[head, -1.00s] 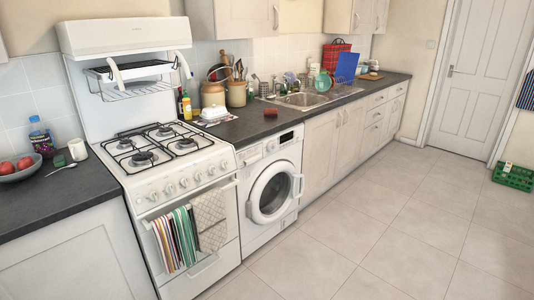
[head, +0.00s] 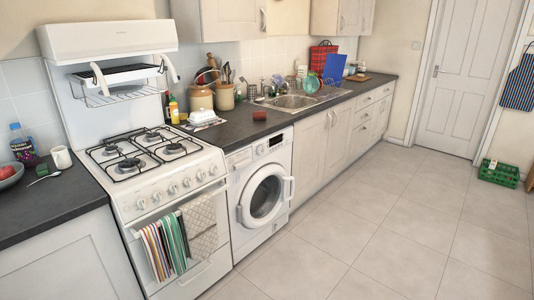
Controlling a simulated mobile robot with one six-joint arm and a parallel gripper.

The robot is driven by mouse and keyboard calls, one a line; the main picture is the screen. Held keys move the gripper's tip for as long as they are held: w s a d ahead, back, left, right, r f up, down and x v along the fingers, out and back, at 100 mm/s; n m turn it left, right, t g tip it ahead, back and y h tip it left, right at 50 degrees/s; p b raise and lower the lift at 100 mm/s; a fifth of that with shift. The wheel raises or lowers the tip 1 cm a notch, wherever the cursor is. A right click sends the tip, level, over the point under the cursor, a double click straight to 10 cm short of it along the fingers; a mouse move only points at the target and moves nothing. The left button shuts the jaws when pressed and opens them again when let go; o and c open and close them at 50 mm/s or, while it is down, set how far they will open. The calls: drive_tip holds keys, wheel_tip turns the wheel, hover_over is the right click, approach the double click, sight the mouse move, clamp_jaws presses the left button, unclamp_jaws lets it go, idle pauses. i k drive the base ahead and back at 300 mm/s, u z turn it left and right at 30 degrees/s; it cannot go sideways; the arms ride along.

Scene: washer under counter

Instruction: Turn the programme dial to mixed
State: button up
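The white washing machine (head: 240,228) stands under the counter, right of the cooker, with its front facing the room. Its round door (head: 264,197) looks shut. The programme dial (head: 259,150) is a small pale knob on the control panel, left of a small dark display (head: 275,141). The dial's marks are too small to read, so I cannot tell its setting. My gripper is not in view.
A white gas cooker (head: 175,190) with towels (head: 200,230) on its front rail stands left of the washer. A dark counter (head: 235,130) runs above it. The tiled floor (head: 380,230) before it is clear. A green crate (head: 498,175) lies far right.

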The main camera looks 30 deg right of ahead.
sight(260, 150)
drive_tip(key=i, duration=0.9)
